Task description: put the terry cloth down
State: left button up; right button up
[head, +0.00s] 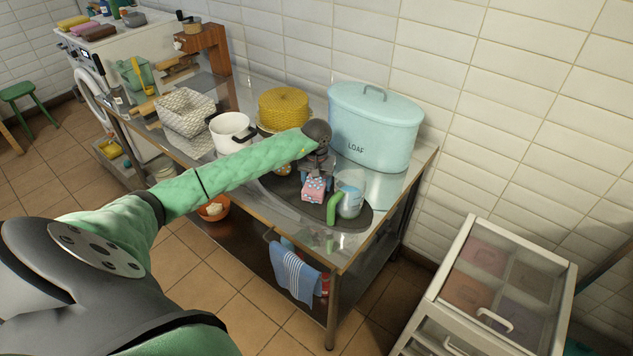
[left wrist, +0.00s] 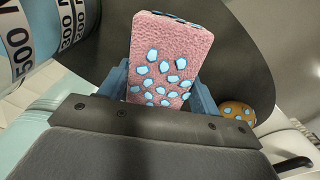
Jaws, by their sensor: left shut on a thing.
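The terry cloth (head: 314,189) is a folded pink block with pale blue spots; it also fills the middle of the left wrist view (left wrist: 160,60). My left gripper (head: 317,175) is shut on it, with blue-grey fingers on both sides of the cloth. The gripper and cloth are over a dark oval mat (head: 345,239) on the steel table. I cannot tell whether the cloth touches the mat. My right gripper is not in view.
On the mat, a measuring jug (head: 350,203) with a green handle stands right of the cloth, and a spotted orange-brown round thing (left wrist: 238,111) lies close by. A blue loaf bin (head: 375,125) stands behind. A white pot (head: 231,133) is left.

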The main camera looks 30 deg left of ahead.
aim_at(316, 181)
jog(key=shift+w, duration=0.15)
pick_arm(q)
jog(key=o, duration=0.9)
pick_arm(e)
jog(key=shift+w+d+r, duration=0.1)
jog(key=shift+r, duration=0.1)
pick_arm(q)
jog(key=shift+r, duration=0.3)
jog(key=shift+r+b, duration=0.35)
notch_tip(316, 181, up, 3)
jog(key=shift+f+b, duration=0.1)
jog(key=shift+b, duration=0.8)
jog(key=shift+r+b, duration=1.7)
jog(key=shift+r, duration=2.35)
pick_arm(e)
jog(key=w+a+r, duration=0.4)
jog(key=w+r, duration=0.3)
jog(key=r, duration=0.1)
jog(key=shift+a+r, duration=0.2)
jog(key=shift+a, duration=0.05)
